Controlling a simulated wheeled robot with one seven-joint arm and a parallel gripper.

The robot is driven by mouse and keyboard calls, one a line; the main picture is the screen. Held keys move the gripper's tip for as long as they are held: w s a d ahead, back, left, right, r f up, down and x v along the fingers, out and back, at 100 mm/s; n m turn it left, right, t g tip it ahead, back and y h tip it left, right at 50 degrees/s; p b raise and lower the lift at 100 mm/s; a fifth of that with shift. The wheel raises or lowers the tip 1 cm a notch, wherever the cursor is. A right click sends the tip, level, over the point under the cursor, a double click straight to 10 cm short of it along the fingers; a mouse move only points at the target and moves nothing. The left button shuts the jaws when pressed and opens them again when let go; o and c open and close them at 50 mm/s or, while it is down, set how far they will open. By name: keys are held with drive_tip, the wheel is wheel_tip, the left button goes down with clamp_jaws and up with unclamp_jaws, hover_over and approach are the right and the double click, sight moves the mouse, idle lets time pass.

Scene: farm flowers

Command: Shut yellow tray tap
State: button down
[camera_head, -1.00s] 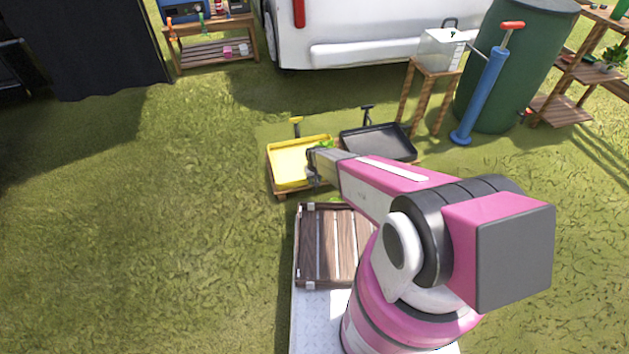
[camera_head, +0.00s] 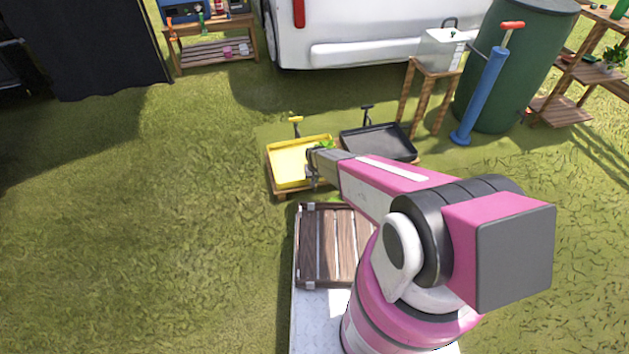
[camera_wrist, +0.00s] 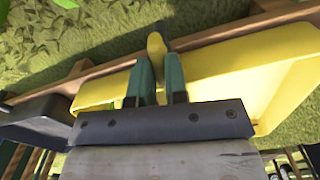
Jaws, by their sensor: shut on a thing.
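The yellow tray (camera_head: 290,170) stands on a low wooden frame on the grass in the head view, and its yellow side fills the right of the wrist view (camera_wrist: 240,65). My gripper (camera_head: 314,167) is at the tray's near right side. In the wrist view its green fingers (camera_wrist: 159,72) are closed on a small rounded yellow piece, the tray tap (camera_wrist: 156,45), beside the wooden rail (camera_wrist: 100,72). The tap's lower part is hidden by the fingers. In the head view my gripper and arm cover this spot.
A black tray (camera_head: 380,143) stands to the right of the yellow one. A yellow upright fitting (camera_head: 296,124) rises at the yellow tray's back. A slatted wooden crate (camera_head: 322,262) is in front. A blue pump (camera_head: 480,98) and green barrel (camera_head: 520,65) stand at right. Grass at left is clear.

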drive_tip(key=m, duration=0.4)
drive_tip(key=shift+m, duration=0.3)
drive_tip(key=m, duration=0.3)
drive_tip(key=shift+m, duration=0.3)
drive_tip(key=m, duration=0.4)
drive_tip(key=shift+m, duration=1.8)
drive_tip(key=c, duration=1.1)
unclamp_jaws()
drive_tip(key=shift+c, duration=0.2)
